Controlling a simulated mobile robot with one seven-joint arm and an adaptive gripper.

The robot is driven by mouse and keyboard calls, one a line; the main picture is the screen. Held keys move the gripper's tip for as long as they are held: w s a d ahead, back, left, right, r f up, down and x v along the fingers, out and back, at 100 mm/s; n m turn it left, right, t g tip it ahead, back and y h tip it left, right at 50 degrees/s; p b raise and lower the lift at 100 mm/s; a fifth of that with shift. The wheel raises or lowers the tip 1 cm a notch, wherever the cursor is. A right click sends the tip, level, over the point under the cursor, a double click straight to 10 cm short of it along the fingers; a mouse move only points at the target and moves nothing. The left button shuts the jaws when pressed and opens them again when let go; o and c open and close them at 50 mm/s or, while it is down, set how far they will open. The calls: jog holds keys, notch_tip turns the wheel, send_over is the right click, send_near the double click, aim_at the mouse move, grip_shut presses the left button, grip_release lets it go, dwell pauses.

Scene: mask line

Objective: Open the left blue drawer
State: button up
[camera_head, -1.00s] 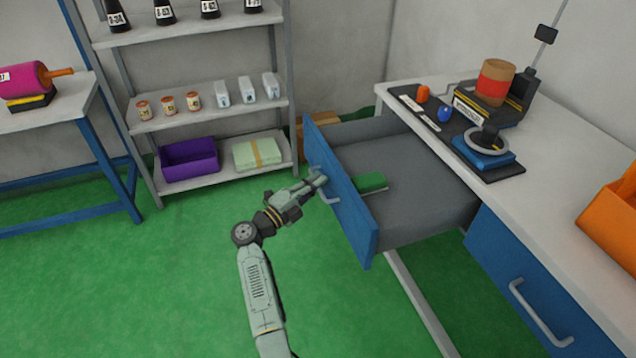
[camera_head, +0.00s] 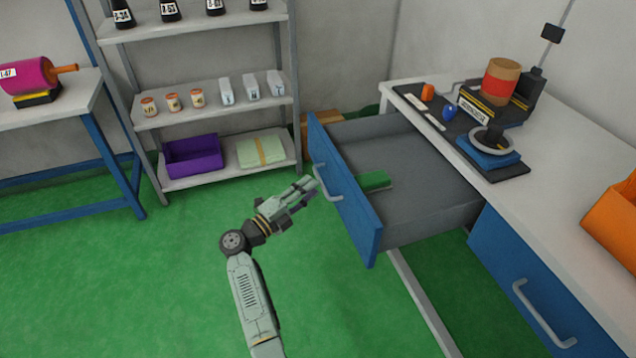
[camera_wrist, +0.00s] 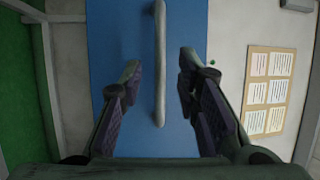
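The left blue drawer (camera_head: 343,195) is pulled well out from under the white worktop in the head view. Its grey inside shows, with a green item (camera_head: 373,180) lying in it. Its pale bar handle (camera_head: 327,184) is on the blue front. My gripper (camera_head: 308,186) is just in front of the handle. In the wrist view the two fingers of my gripper (camera_wrist: 158,75) are open and apart, with the handle (camera_wrist: 160,60) between and beyond them. Neither finger visibly touches it.
A second blue drawer (camera_head: 520,285) is shut at the right. The worktop (camera_head: 560,150) holds a dark mat with several items and an orange bin (camera_head: 615,225). A shelf (camera_head: 215,175) with a purple bin (camera_head: 193,156) stands at the back. Green floor at left is clear.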

jog(key=v, duration=0.7)
jog(key=shift+s+a, duration=0.1)
jog(key=shift+a, duration=0.05)
